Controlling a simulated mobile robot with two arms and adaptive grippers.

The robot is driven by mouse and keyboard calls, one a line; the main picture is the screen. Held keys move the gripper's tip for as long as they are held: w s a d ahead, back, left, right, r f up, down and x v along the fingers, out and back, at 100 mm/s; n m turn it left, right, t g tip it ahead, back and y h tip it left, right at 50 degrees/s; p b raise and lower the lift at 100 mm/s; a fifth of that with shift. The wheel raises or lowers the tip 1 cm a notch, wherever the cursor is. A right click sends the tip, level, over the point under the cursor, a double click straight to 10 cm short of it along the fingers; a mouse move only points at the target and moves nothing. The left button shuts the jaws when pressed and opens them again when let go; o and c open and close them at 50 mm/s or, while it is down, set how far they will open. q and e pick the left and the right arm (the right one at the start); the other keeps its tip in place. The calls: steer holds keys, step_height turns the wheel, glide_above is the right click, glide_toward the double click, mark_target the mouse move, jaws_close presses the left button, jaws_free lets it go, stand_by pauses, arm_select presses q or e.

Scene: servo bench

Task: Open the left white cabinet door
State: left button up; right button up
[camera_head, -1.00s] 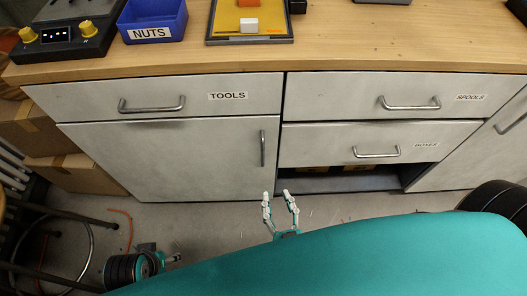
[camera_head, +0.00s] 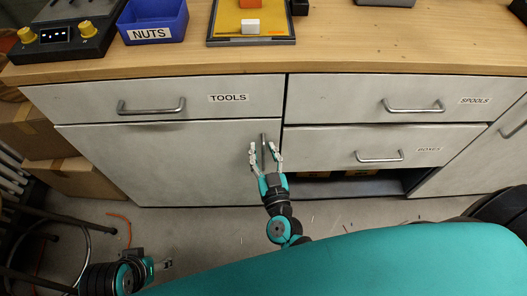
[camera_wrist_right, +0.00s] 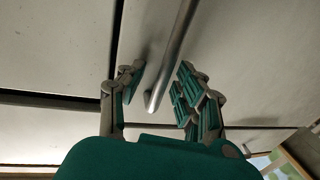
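The left white cabinet door (camera_head: 160,165) is shut, below the drawer marked TOOLS (camera_head: 165,98). Its vertical metal handle (camera_head: 263,142) is near the door's right edge. My right gripper (camera_head: 265,148) is open, with one finger on each side of the handle's lower part. In the right wrist view the handle (camera_wrist_right: 168,62) runs between the two spread fingers (camera_wrist_right: 157,83), with gaps on both sides. My left gripper (camera_head: 160,265) is low at the left, away from the cabinet; whether it is open is too small to tell.
The lower drawer (camera_head: 350,145) at the right stands slightly out above an open shelf (camera_head: 350,187). A stool (camera_head: 45,225) and cardboard boxes (camera_head: 75,175) stand left of the cabinet. Bare floor (camera_head: 190,225) lies before the door. A blue NUTS bin (camera_head: 152,34) is on the worktop.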

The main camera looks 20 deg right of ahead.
jaws_close()
stand_by(0.4)
